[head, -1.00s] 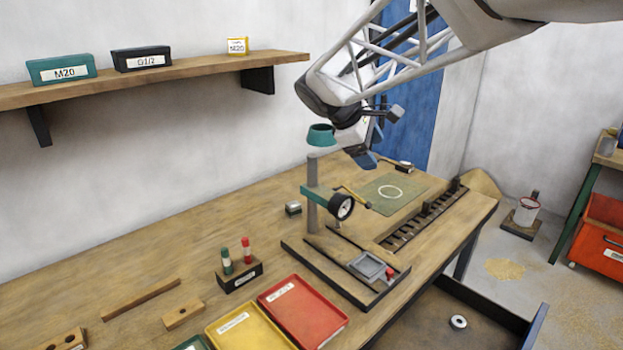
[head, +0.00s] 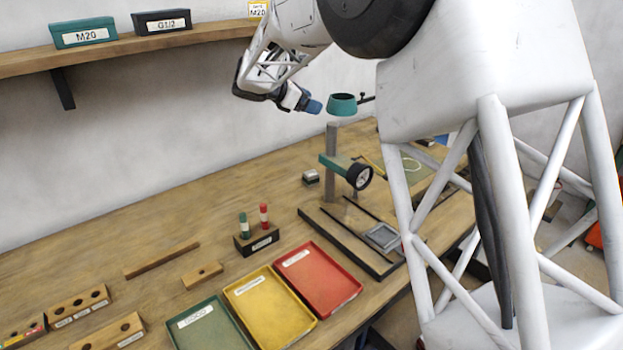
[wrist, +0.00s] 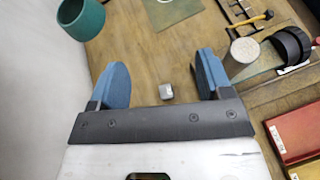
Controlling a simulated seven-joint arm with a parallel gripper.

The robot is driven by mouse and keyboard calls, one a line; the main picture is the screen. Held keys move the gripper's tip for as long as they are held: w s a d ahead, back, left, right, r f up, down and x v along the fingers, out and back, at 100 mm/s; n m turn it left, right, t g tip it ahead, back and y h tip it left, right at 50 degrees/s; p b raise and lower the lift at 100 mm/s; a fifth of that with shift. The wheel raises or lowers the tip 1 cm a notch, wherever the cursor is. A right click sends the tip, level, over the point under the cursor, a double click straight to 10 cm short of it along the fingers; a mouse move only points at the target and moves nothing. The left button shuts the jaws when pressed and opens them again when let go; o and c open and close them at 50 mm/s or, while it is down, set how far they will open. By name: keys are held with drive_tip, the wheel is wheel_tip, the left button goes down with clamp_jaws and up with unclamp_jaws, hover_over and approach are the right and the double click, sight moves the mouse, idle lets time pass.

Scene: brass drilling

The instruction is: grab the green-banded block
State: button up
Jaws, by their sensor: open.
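A small grey block (head: 311,177) with a pale top and darker, slightly greenish sides sits on the wooden bench, left of the drill stand. It also shows in the wrist view (wrist: 166,91), between and beyond my blue fingers; a clear green band cannot be made out. My gripper (head: 302,101) is in the air near the wall, above and left of the block. In the wrist view my gripper (wrist: 162,72) has its fingers wide apart with nothing between them.
A bit holder (head: 257,243) and red tray (head: 317,278) stand nearer. The shelf (head: 110,46) is at left. Bare bench surrounds the block.

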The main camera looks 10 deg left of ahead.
drive_tip(key=w+a+f+n+t, duration=0.1)
drive_tip(key=w+a+f+n, duration=0.15)
drive_tip(key=a, duration=0.35)
approach(313, 176)
drive_tip(key=shift+m+h, duration=0.3)
drive_tip(key=shift+m, duration=0.05)
drive_tip(key=w+f, duration=0.1)
drive_tip(key=w+d+f, duration=0.1)
drive_tip(key=w, duration=0.1)
drive_tip(key=shift+w+d+f, duration=0.2)
drive_tip(key=shift+w+f, duration=0.1)
drive_tip(key=shift+w, duration=0.05)
drive_tip(key=shift+d, duration=0.1)
drive_tip(key=shift+x, duration=1.15)
drive_tip(key=shift+w, duration=0.15)
drive_tip(key=shift+x, duration=2.55)
drive_tip(key=shift+f, duration=0.1)
